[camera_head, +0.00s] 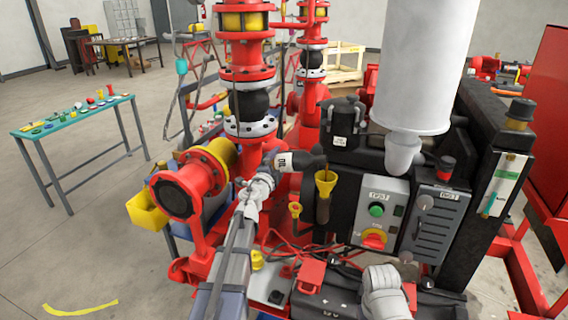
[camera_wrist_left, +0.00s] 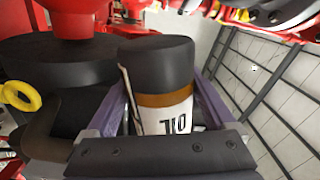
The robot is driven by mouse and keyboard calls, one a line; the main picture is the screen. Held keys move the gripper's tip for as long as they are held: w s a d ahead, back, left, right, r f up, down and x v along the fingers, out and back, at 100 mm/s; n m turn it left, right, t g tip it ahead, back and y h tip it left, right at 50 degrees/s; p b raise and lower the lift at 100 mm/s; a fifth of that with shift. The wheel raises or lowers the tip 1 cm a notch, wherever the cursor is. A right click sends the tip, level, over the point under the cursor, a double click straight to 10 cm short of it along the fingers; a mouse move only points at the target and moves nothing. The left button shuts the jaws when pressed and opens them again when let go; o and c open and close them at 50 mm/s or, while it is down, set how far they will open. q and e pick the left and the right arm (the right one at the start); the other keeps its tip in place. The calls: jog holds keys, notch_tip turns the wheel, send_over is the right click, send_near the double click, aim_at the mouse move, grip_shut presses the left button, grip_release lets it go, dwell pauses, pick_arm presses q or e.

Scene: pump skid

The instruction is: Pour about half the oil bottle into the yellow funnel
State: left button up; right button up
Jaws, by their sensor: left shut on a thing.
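The oil bottle (camera_head: 297,160) is black with a white label and lies tilted nearly level, its dark end toward the right. My left gripper (camera_head: 269,174) is shut on it; the left wrist view shows the bottle (camera_wrist_left: 163,88) between the two purple fingers. The yellow funnel (camera_head: 325,181) stands just below and beside the bottle's right end, above a dark olive-brown neck. I cannot see a stream of oil or tell the level in the bottle. My right arm (camera_head: 385,293) shows at the bottom, but its gripper is not in view.
Red flanged pipes (camera_head: 248,75) rise behind the bottle. A control box (camera_head: 380,215) with a green button stands right of the funnel, below a large white cylinder (camera_head: 412,65). Red cables (camera_head: 300,250) lie in front. A teal-topped table (camera_head: 75,115) stands at the left.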

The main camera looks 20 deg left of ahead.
dwell(0.4)
pick_arm(q)
jog(key=shift+d+f+n+b, duration=0.1)
jog(key=shift+f+n+b, duration=0.3)
jog(key=shift+f+b, duration=0.1)
jog(key=shift+d+f+n+b, duration=0.2)
jog(key=shift+f+n+b, duration=0.35)
jog(key=shift+n, duration=0.35)
jog(key=d+f+n+b, duration=0.1)
jog(key=n, duration=0.1)
jog(key=d+f+n+b, duration=0.1)
jog(key=n, duration=0.1)
jog(key=shift+d+f+b, duration=0.1)
jog(key=shift+f+b, duration=0.3)
jog(key=shift+n, duration=0.3)
jog(key=n, duration=0.5)
jog(key=shift+d+f, duration=0.1)
jog(key=shift+f, duration=0.15)
